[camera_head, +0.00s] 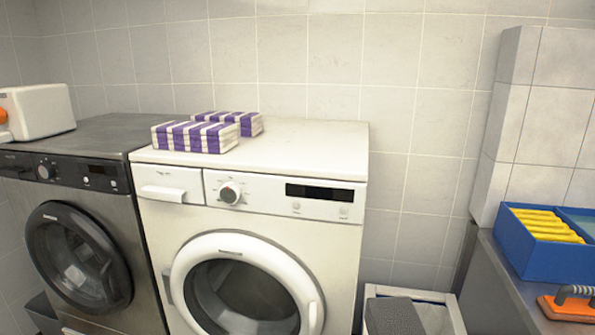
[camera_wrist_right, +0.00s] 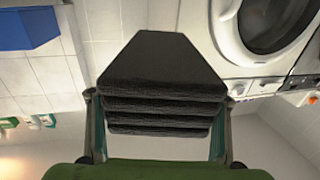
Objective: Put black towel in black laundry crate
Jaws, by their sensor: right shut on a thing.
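The black towel (camera_wrist_right: 162,62) is folded in several layers and fills the middle of the right wrist view. My right gripper (camera_wrist_right: 160,98) is shut on it, with one finger at each side. In the head view a dark grey folded piece (camera_head: 393,317) at the bottom edge, in front of a light crate, looks like this same towel. A dark crate (camera_head: 42,312) stands on the floor at the lower left, below the dark washer, mostly cut off; its inside cannot be told. My left gripper is not in view.
A light crate (camera_head: 452,312) stands right of the white washer (camera_head: 160,235). The dark washer (camera_head: 125,260) is at left. Striped towels (camera_head: 195,137) lie on the white washer. A blue box (camera_head: 515,255) and an orange-based brush (camera_head: 568,306) sit on the right counter.

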